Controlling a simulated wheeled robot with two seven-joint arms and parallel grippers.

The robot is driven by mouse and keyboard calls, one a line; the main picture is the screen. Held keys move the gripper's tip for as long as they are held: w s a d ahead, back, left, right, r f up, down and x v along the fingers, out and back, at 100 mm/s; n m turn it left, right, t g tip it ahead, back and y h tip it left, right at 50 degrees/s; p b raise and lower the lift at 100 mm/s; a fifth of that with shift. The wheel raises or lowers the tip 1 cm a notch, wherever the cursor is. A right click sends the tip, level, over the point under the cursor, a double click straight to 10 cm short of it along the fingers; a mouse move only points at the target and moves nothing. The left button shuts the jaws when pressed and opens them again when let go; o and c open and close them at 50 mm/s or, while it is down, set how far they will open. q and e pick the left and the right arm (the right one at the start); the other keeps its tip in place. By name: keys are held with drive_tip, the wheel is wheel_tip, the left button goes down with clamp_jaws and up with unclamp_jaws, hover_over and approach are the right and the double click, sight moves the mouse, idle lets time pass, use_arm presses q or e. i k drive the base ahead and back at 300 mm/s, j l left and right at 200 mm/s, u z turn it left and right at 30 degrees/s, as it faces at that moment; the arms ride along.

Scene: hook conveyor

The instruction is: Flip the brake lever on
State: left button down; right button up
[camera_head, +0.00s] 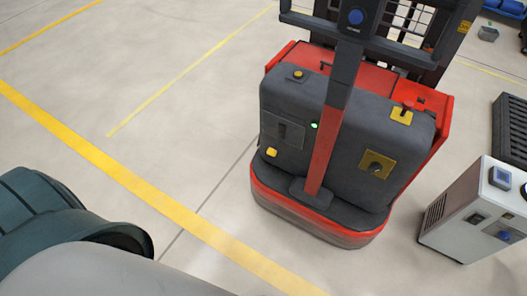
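A red and dark grey lift truck (282,95) stands on the floor in the upper middle. I cannot tell for sure which of its controls is the brake lever. A yellow block with a small red part (402,114) sits on its top right edge. A yellow plate with a dark round knob (376,165) is on its front right. A dark slotted panel (291,134) is on its front left, with a yellow button (271,153) below. Neither of my grippers shows; only parts of my own body fill the lower left.
A red and grey post (325,145) rises at the front of the truck. A light grey cabinet (447,231) with controls stands at the lower right, near a dark slatted object (512,130). Yellow lines (150,191) cross the pale floor. The floor left of the truck is clear.

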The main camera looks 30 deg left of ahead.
sight(272, 153)
drive_tip(key=k+j+u, duration=0.35)
drive_tip(key=k+j, duration=0.4)
drive_tip(key=k, duration=0.05)
